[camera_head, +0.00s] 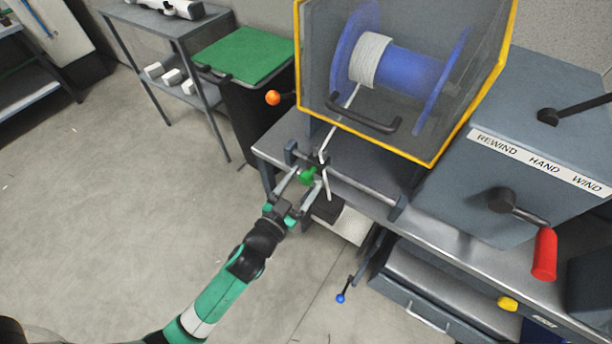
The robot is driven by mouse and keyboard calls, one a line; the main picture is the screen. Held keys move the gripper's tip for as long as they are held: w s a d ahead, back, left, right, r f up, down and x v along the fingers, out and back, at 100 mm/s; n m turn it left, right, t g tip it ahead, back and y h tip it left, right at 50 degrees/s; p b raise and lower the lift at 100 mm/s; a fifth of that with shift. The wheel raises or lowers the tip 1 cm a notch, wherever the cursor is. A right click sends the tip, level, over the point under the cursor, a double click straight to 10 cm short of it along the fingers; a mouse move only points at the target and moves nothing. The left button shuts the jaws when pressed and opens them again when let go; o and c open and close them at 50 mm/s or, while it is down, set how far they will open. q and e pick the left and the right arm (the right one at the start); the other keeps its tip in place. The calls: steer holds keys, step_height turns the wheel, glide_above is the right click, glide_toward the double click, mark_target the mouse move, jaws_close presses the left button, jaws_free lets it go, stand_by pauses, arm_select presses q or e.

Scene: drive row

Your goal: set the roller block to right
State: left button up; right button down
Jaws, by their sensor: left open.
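The roller block (321,168) sits near the left end of a rail in front of the spool guard, with a green knob (307,176) on its near side. A pale rope runs from the spool down to it and hangs past it. My left gripper (305,180) is open at the block, with its two fingers on either side of the green knob. Whether the fingers touch the knob I cannot tell. My right gripper is not in view.
A yellow-edged clear guard (437,158) with a black handle covers the blue spool (405,72). An orange ball knob (272,97) sticks out left of it. A grey box with a red crank handle (544,254) stands right. The rail (365,193) extends right, clear.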

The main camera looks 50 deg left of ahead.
arm_select(q)
steer(key=shift+w+a, duration=0.15)
steer(key=shift+w, duration=0.35)
jaws_close()
stand_by(1.1)
